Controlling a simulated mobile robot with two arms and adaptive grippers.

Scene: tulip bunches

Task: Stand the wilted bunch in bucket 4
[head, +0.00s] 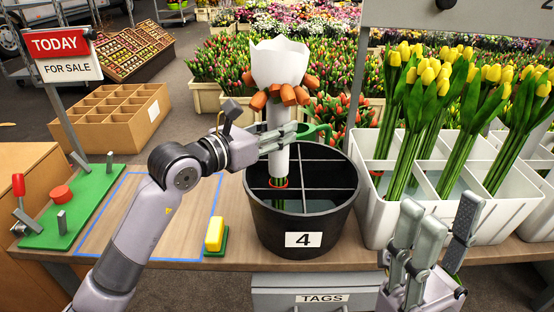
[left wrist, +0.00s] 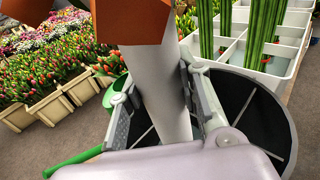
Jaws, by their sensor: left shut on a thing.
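The wilted bunch (head: 278,160) has drooping orange heads below a flared white wrap and a white sleeve, with a red band near its green stem ends. My left gripper (head: 288,133) is shut around the white sleeve, which also shows between the fingers in the left wrist view (left wrist: 160,90). The bunch is upright over black bucket 4 (head: 268,222), its lower end inside the rim on the left side. I cannot tell whether the stems touch the bottom. My right gripper (head: 432,245) is open and empty, right of the bucket.
A white divided crate (head: 400,225) with yellow tulips stands right of the bucket. A yellow block (head: 215,234) on a green base sits left of it. A green board (head: 75,215) with a red lever is farther left. Green handles (head: 314,133) show behind the bucket.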

